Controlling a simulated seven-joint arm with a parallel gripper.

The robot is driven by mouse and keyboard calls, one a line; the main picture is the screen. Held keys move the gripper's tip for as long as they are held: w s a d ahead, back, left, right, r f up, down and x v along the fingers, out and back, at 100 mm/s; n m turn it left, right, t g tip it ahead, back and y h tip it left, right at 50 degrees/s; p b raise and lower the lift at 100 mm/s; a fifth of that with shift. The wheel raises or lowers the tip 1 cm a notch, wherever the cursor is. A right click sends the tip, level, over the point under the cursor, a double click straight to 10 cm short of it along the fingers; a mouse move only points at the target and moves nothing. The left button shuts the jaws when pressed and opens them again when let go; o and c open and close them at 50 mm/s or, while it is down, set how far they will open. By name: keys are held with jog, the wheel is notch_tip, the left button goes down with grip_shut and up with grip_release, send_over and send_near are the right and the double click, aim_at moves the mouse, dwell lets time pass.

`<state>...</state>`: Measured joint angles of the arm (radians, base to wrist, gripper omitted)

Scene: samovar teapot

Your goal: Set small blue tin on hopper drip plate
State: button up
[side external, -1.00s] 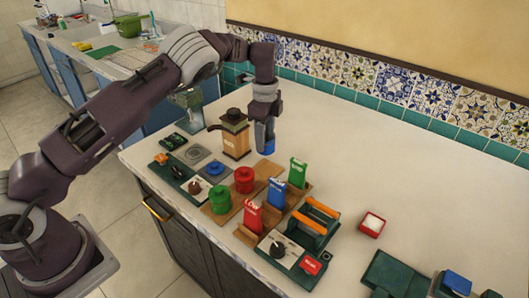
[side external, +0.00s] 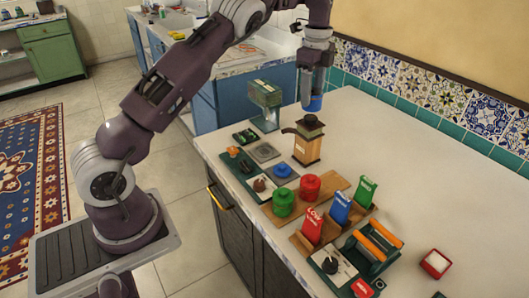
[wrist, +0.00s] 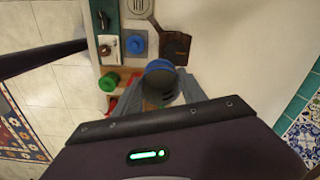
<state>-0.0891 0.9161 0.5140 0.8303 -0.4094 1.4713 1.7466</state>
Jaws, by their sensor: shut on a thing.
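My gripper (side external: 312,97) is shut on the small blue tin (side external: 312,104) and holds it up, in line with the top of the wooden mill in the side view. The tin (wrist: 160,84) also shows between my fingers (wrist: 168,98) in the wrist view. The grey-green hopper stand (side external: 265,94) is at the counter's far left, with its base (side external: 264,124) partly in view. I cannot tell for certain which is the drip plate.
The wooden mill (side external: 307,150) with its side handle stands beside the grey plate. A blue round piece (side external: 282,169), green canister (side external: 283,202) and red canister (side external: 310,187) stand nearer. Red, blue and green upright cards are to the right. The counter's right side (side external: 420,190) is largely clear.

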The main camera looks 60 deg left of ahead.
jog(key=s+a, duration=0.7)
jog(key=a, duration=0.6)
send_over(264, 151)
notch_tip(264, 151, down, 21)
jog(key=shift+f, duration=0.1)
jog(key=o, duration=1.4)
jog(key=shift+f, duration=0.1)
jog(key=shift+c, duration=0.2)
